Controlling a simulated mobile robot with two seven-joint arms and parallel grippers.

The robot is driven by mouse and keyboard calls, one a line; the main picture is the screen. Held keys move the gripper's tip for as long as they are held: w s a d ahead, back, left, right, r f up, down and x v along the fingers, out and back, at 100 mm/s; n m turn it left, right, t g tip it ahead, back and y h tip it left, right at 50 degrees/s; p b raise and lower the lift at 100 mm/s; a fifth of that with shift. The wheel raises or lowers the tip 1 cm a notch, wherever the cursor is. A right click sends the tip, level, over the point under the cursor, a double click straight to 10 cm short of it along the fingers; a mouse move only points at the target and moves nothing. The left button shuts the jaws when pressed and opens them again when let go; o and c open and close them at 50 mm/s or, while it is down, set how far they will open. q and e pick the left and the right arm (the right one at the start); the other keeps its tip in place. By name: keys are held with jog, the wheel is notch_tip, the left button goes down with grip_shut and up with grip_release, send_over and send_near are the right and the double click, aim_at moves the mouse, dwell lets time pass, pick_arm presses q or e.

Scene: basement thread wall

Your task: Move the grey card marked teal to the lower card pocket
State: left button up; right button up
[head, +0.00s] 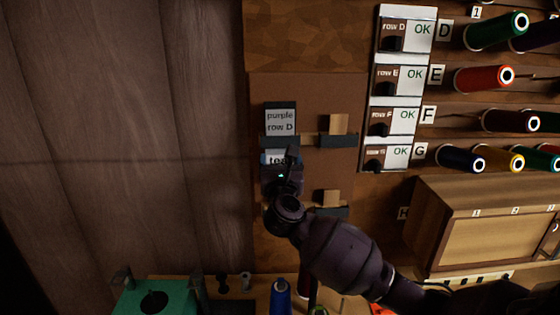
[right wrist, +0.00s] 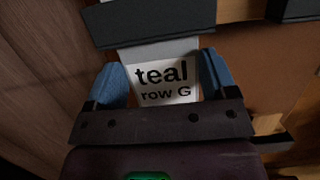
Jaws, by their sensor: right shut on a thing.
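The grey card marked "teal row G" (right wrist: 165,78) is between the blue fingertips of my right gripper (right wrist: 162,82), which is shut on it. In the head view the card (head: 274,160) shows just below the dark upper pocket strip (head: 279,142), with my right gripper (head: 282,167) over its lower part. In the wrist view its grey top edge meets the dark strip (right wrist: 160,22); I cannot tell whether they touch. A card marked "purple row D" (head: 280,119) stands in the upper pocket. My arm hides the board below, where no lower left pocket shows. My left gripper is not in view.
The brown board (head: 315,90) has two more dark strips at right, upper (head: 338,141) and lower (head: 330,213), with wooden pieces behind. Labelled row plates (head: 405,75) and thread spools (head: 485,78) are further right. A green box (head: 155,298) and spools are below.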

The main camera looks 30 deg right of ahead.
jog(key=shift+f, duration=0.75)
pick_arm(q)
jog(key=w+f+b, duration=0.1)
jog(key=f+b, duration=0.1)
jog(key=b, duration=0.2)
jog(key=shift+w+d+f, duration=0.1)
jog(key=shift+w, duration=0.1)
pick_arm(e)
notch_tip(320, 180, down, 6)
jog(key=shift+f, duration=0.15)
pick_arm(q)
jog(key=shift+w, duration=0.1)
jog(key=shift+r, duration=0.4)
pick_arm(e)
jog(key=shift+s+a, duration=0.15)
jog(key=shift+s, duration=0.05)
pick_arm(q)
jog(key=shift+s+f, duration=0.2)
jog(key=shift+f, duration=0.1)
pick_arm(e)
jog(key=shift+f, duration=0.15)
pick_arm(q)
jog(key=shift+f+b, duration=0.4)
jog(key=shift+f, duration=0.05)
pick_arm(e)
jog(key=shift+f, duration=0.6)
